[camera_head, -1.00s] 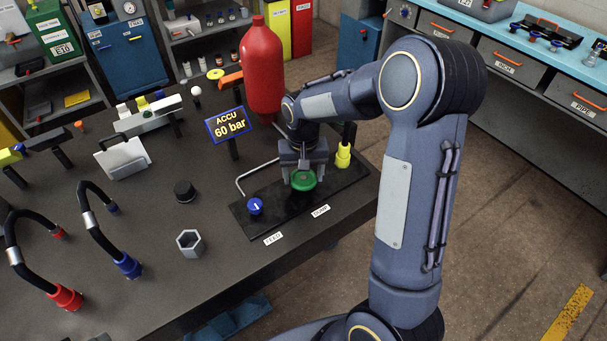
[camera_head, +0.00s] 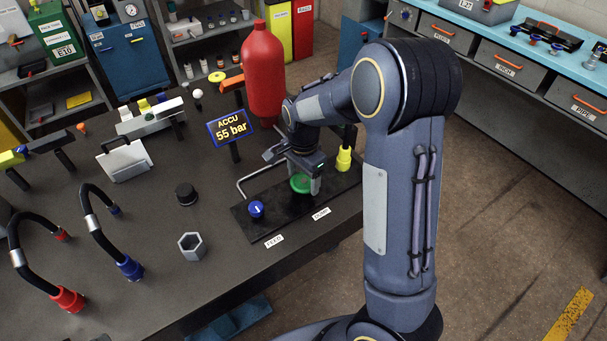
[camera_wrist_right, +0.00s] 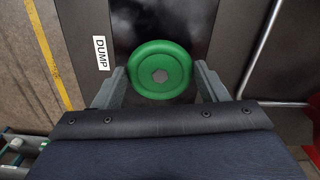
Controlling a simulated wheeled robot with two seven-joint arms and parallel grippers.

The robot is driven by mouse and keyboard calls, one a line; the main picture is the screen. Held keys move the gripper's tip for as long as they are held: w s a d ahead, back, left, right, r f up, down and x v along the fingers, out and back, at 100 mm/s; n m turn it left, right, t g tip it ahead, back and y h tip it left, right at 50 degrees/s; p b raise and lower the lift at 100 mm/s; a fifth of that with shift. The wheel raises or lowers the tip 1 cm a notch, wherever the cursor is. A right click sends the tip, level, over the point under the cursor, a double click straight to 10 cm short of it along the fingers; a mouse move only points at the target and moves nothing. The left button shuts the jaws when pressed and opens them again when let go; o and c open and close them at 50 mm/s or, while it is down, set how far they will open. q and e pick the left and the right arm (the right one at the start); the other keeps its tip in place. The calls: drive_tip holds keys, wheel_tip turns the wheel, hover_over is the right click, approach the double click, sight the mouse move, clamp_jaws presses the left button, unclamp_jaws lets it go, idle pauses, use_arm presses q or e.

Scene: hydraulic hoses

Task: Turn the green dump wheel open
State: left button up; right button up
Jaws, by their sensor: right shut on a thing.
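The green dump wheel (camera_head: 300,183) stands on a black plate (camera_head: 281,213) behind the white DUMP label (camera_head: 321,213). My right gripper (camera_head: 303,178) reaches down over the wheel and is shut on it. In the right wrist view the wheel (camera_wrist_right: 160,70) lies between the two grey fingers (camera_wrist_right: 160,88), one at each side of its rim. The display (camera_head: 229,127) reads ACCU 55 bar. My left gripper is not in view.
A blue knob (camera_head: 256,209) sits left of the wheel by the FEED label (camera_head: 274,241). A yellow fitting (camera_head: 343,159) and a red accumulator bottle (camera_head: 263,75) stand close behind. A bent grey pipe (camera_head: 250,182) runs left of my gripper. Hoses (camera_head: 105,240) lie far left.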

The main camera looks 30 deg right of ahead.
sight(303, 181)
drive_tip(key=shift+m+p, duration=0.5)
drive_tip(key=shift+m, duration=1.4)
drive_tip(key=o, duration=1)
drive_tip(key=shift+r, duration=0.1)
wheel_tip(303, 181, up, 8)
drive_tip(key=shift+f, duration=0.2)
drive_tip(key=s+a+r+n+t+y, duration=0.1)
drive_tip(key=s+a+r+n+t, duration=0.1)
drive_tip(key=s+n, duration=0.4)
drive_tip(key=s+a+r+n+t+y, duration=0.1)
drive_tip(key=s+a+n+t, duration=0.1)
drive_tip(key=s+n, duration=0.3)
drive_tip(key=s+a+r+n+t+y, duration=0.1)
drive_tip(key=s+n, duration=0.5)
drive_tip(key=s, duration=0.6)
drive_tip(key=shift+a+r+n+t+y, duration=0.35)
drive_tip(key=shift+a+r, duration=0.45)
drive_tip(key=shift+a, duration=0.3)
